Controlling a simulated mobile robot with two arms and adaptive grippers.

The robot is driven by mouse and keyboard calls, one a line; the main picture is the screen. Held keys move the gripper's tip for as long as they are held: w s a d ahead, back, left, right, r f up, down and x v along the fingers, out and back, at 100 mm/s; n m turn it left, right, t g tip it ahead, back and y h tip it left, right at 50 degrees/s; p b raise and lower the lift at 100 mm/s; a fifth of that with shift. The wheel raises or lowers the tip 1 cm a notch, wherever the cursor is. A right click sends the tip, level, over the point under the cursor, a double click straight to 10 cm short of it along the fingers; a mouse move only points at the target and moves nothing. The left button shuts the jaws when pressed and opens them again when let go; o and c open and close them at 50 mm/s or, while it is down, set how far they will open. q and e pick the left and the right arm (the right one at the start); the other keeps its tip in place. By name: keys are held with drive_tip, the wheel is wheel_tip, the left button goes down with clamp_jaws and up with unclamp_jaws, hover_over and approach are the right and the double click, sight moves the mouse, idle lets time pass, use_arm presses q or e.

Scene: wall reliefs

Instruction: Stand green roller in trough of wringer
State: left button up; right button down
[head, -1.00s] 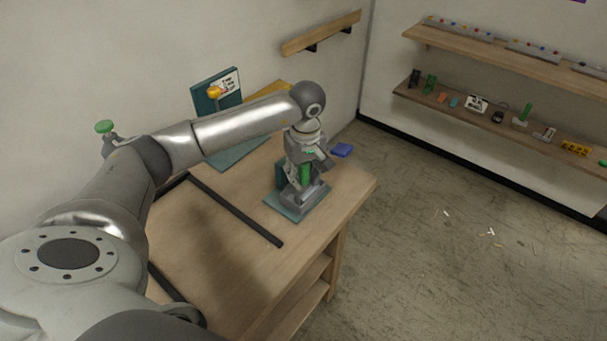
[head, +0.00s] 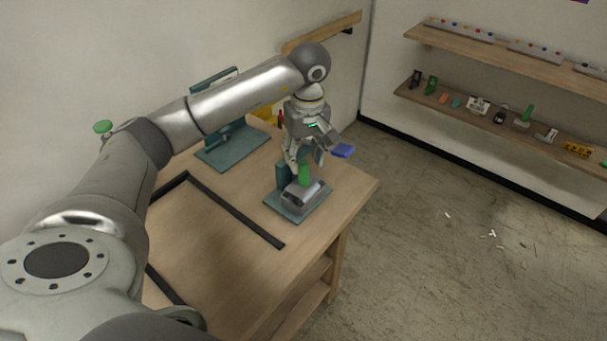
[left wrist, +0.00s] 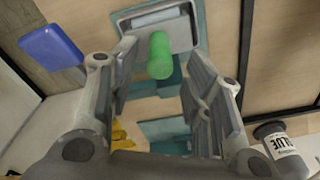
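The wringer is a grey metal trough (head: 306,193) on a teal base plate (head: 284,209), with a dark teal block (head: 282,176) behind it, near the table's right corner. The green roller (head: 304,173) stands upright at the trough's back side; its lower end is hidden in the head view. In the left wrist view the roller (left wrist: 159,58) overlaps the edge of the grey trough (left wrist: 178,36). My left gripper (head: 308,157) is above the roller. In the left wrist view its fingers are spread, with a gap on both sides of the roller. My right gripper is not in view.
A blue block (head: 343,150) is beside the gripper. A teal stand (head: 232,146) is at the table's back, and dark strips (head: 235,212) lie on the tabletop. A glue bottle (left wrist: 281,146) shows in the left wrist view. Wall shelves (head: 500,122) are to the right.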

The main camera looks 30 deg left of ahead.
use_arm(q)
wheel_tip(320, 180, up, 5)
drive_tip(key=shift+d+r+b, duration=0.15)
drive_tip(key=shift+b, duration=0.25)
idle(0.3)
